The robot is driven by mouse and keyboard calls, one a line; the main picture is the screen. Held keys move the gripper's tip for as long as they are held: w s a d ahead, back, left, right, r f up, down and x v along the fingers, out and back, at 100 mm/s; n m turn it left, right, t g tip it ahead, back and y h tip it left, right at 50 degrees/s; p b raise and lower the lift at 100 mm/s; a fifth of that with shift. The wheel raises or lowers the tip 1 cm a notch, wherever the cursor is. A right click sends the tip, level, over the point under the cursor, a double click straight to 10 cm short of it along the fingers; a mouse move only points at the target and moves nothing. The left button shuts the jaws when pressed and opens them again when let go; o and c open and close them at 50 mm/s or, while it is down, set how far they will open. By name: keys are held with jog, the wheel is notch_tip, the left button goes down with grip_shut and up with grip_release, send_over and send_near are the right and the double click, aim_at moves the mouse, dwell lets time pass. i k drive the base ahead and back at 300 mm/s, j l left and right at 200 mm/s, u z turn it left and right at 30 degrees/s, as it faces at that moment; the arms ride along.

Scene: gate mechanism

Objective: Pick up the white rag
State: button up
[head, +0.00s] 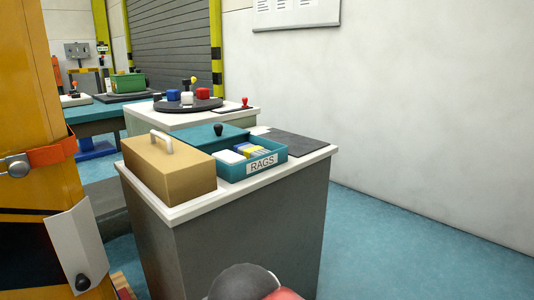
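A teal box (280,160) with a "RAGS" label on its front stands on a grey cabinet with a white top (312,163). The box is open at the front, and folded rags show inside. The white rag (227,156) is at the left of the box, beside blue and yellow rags. A teal lid (205,137) with a black knob covers or lies behind the back part; I cannot tell which. My gripper is not in view. A dark grey rounded part with a red piece at the bottom edge may be my arm.
A tan case (165,170) with a pale handle stands left of the box. A dark mat (295,143) lies to the right. Behind is a table with a round dark tray (188,105). A yellow-orange structure (35,120) fills the left edge. Blue floor (420,255) is clear at right.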

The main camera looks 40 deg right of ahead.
aim_at(230, 158)
jog(key=z, duration=0.7)
